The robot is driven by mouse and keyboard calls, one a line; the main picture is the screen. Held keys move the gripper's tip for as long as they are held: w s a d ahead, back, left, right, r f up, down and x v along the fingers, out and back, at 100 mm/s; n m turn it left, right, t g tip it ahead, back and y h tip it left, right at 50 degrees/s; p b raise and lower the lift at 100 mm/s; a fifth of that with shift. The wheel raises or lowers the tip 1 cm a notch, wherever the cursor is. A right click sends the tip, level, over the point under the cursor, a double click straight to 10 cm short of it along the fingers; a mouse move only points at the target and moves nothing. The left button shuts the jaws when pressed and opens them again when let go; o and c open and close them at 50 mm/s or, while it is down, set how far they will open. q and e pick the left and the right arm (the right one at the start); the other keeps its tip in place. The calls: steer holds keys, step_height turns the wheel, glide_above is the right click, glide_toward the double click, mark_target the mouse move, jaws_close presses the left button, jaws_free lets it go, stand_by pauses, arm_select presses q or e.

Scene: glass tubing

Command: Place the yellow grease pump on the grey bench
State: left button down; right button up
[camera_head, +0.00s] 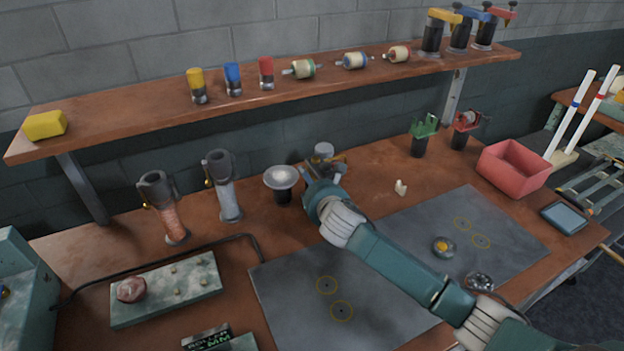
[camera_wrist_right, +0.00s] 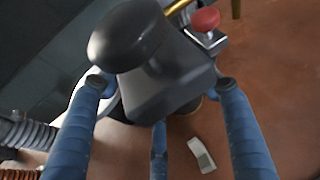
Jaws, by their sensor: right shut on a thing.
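A yellow-headed pump with a dark cylinder body (camera_head: 433,40) stands at the right end of the wall shelf, beside blue-headed and red-headed ones. It fits the yellow grease pump. My right gripper (camera_head: 322,182) is over the back of the brown bench, away from that pump. In the right wrist view its blue fingers (camera_wrist_right: 158,108) are around a grey device (camera_wrist_right: 160,75) with a dark round knob, a red knob and a brass rod. The device's grey top (camera_head: 323,150) shows behind my gripper in the head view; its lower part is hidden. My left gripper is not in view.
The brown bench carries two grey mats (camera_head: 405,220), a red bin (camera_head: 513,168), a grey dish on a stand (camera_head: 282,179) and two clamp-topped tubes (camera_head: 225,190). Grey-green furniture (camera_head: 20,305) stands at far left.

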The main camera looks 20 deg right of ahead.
steer(key=shift+f, duration=0.25)
steer(key=o, duration=1.5)
steer(key=shift+s+f, duration=0.1)
steer(key=shift+o, duration=0.2)
steer(key=v, duration=1.2)
